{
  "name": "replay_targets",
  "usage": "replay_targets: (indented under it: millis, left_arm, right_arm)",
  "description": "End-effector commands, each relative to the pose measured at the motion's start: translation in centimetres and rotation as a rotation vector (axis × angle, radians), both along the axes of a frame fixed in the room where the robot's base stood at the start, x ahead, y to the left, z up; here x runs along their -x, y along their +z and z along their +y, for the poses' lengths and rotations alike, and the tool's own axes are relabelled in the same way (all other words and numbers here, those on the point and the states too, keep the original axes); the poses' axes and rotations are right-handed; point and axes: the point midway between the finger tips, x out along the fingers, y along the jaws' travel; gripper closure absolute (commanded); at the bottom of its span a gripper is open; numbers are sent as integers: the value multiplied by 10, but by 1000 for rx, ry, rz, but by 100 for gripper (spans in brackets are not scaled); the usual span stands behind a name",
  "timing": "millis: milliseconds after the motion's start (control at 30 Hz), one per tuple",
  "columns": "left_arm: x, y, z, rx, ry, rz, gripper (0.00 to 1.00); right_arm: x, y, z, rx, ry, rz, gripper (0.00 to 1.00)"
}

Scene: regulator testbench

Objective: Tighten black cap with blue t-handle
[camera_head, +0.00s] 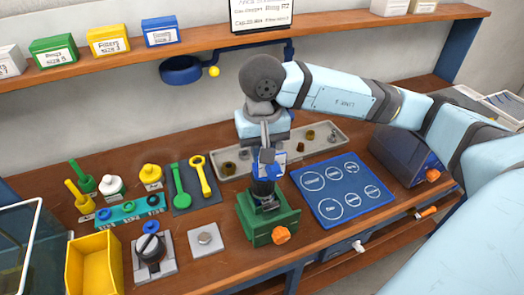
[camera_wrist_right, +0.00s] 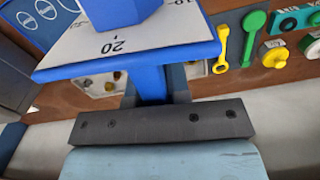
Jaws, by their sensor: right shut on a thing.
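My right gripper (camera_head: 266,150) points down over the green vise (camera_head: 262,228). It is shut on the blue t-handle (camera_head: 278,160), which has a white face. In the right wrist view the t-handle (camera_wrist_right: 150,45) fills the upper middle, and its white face reads "20". A black cap (camera_head: 263,188) stands upright in the vise, directly below the t-handle. The tool's lower end and the cap overlap in the head view, so I cannot tell whether they touch. My left gripper is not in view.
The blue mat (camera_head: 341,190) with white circles lies right of the vise. A grey tray (camera_head: 330,135) with small parts is behind. A black fixture with a blue top (camera_head: 150,248), a metal plate (camera_head: 206,239) and a yellow bin (camera_head: 95,265) stand left.

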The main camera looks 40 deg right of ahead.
Motion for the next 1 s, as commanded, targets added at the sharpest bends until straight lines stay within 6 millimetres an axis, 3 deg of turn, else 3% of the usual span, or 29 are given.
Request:
replay_targets:
  millis: [1000]
  left_arm:
    - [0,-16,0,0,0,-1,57]
  right_arm:
    - [0,0,-1,0,-171,-2,100]
